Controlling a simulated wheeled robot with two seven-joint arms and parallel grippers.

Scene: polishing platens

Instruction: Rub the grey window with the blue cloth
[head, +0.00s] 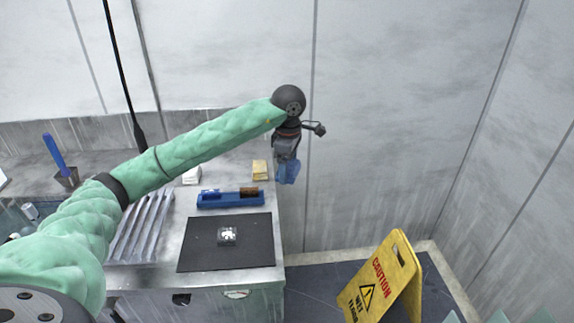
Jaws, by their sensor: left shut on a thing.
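My left gripper (287,158) is shut on the blue cloth (288,173). The cloth hangs below the fingers, just off the right edge of the metal counter as seen here, and looks clear of any surface. A small square grey piece (227,236) with a white mark lies on a black mat (202,258) on the counter. It may be the grey window, but it is too small to tell. The gripper is above and to the right of it in the picture. My right gripper is not in view.
A blue tray (230,200) with a brown-topped item sits behind the mat. A yellow block (260,170) and a white block (192,176) are farther back. Ribbed metal (142,225) lies left of the mat. A yellow caution sign (380,282) stands on the floor at right.

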